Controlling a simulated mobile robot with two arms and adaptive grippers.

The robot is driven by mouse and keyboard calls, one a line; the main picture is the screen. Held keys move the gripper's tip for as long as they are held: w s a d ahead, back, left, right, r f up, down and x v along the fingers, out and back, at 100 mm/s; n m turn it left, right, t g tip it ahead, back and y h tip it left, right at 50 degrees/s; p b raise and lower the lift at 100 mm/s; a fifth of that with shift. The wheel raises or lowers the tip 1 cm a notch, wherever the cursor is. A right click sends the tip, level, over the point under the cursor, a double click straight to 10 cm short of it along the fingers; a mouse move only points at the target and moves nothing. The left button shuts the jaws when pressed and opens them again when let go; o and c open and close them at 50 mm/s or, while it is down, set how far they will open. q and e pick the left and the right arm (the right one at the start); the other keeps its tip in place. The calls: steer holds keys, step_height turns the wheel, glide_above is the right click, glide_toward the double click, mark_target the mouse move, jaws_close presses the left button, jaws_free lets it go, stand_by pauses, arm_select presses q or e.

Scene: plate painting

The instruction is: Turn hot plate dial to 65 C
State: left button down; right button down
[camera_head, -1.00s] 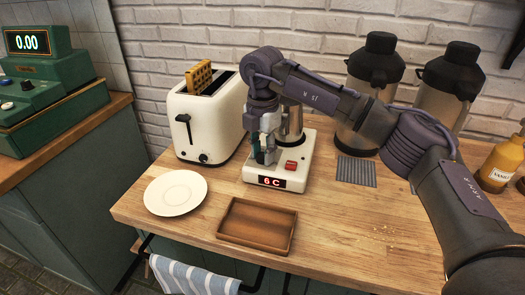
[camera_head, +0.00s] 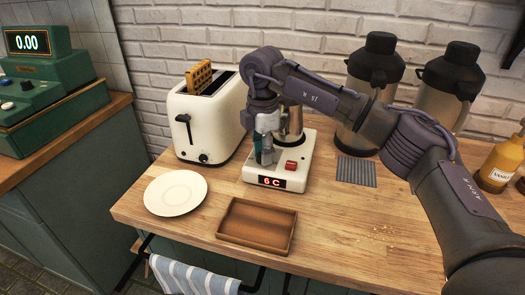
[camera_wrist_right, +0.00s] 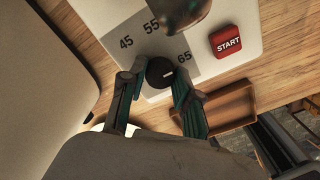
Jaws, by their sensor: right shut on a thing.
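The white hot plate (camera_head: 298,172) stands on the counter with a red display (camera_head: 269,182) reading "6 C" and a red START button (camera_head: 291,166). In the right wrist view its black dial (camera_wrist_right: 160,72) sits below a grey scale (camera_wrist_right: 160,42) marked 45, 55 and 65. The dial's white mark points to the right, a little below the 65. My right gripper (camera_head: 264,160) is over the front left of the hot plate. Its fingers are shut on the dial, one on each side, as the right wrist view shows (camera_wrist_right: 158,80). My left gripper is not in view.
A toaster (camera_head: 200,128) with a waffle stands left of the hot plate. A metal pot (camera_head: 292,122) is on the hot plate behind my gripper. A white plate (camera_head: 175,193) and a wooden tray (camera_head: 257,225) lie in front. Two dispensers (camera_head: 375,75) stand behind.

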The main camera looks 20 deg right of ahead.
steer(key=shift+r, duration=0.1)
steer(key=c, duration=0.8)
jaws_free()
step_height(320, 180, up, 12)
steer(key=shift+f, duration=0.1)
